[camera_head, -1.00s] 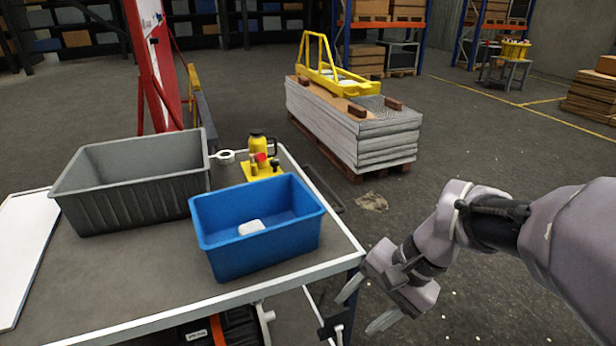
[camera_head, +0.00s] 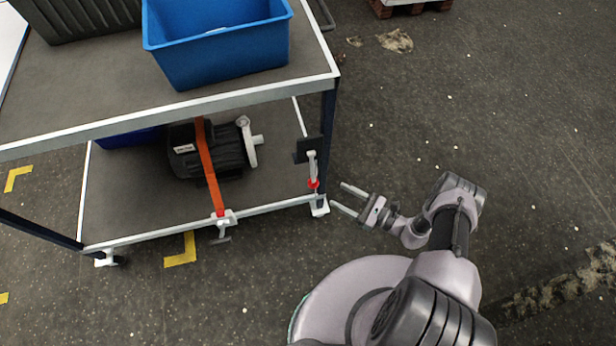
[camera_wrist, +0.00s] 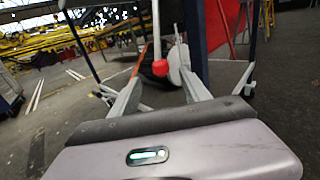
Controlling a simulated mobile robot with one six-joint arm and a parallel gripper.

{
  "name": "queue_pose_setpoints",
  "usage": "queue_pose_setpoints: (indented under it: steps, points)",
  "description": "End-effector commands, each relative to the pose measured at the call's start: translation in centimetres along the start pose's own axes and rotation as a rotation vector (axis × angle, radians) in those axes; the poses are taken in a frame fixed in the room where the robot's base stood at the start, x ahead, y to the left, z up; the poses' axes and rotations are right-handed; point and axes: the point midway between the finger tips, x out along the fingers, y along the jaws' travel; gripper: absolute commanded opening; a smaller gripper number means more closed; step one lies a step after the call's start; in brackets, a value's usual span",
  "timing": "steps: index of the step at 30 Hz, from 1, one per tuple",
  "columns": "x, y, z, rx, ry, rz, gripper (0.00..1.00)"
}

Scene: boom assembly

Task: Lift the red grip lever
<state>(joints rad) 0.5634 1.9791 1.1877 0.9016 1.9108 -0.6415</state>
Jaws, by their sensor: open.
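The red grip lever (camera_head: 313,183) hangs at the cart's front right leg, a pale rod with a red knob at its lower end. In the wrist view the red knob (camera_wrist: 160,68) shows between and beyond my fingers, with its rod rising above it. My gripper (camera_head: 338,196) is open and empty, just right of the lever, with its fingers pointing left toward it. In the wrist view my gripper's two fingers (camera_wrist: 161,82) spread on either side of the knob. I cannot tell the exact gap to it.
The lever is on a cart (camera_head: 120,128) with a blue bin (camera_head: 215,50) on top. A dark motor (camera_head: 205,155) under an orange strap (camera_head: 209,165) sits on the lower shelf. A second clamp (camera_head: 222,222) is at the shelf's front edge.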

Motion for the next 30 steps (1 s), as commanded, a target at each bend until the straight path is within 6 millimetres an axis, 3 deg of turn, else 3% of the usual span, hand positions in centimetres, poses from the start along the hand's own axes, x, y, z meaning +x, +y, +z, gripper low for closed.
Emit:
queue_pose_setpoints:
  steps: [3,9,15,20,27,28,30]
  points:
    - [3.7,0.1,-0.2,0.0,0.0,0.009,0.55]
    - [9.2,0.2,-0.3,0.0,0.001,0.009,0.55]
    - [12.8,0.1,-0.2,-0.001,0.001,0.006,0.55]
    - [14.0,0.1,-0.1,0.001,0.001,0.004,0.55]
    - [14.2,0.1,0.0,0.001,0.001,0.004,0.55]
    - [14.2,0.1,0.0,0.001,0.001,0.004,0.53]
    - [14.2,0.1,0.0,0.001,0.001,0.004,0.39]
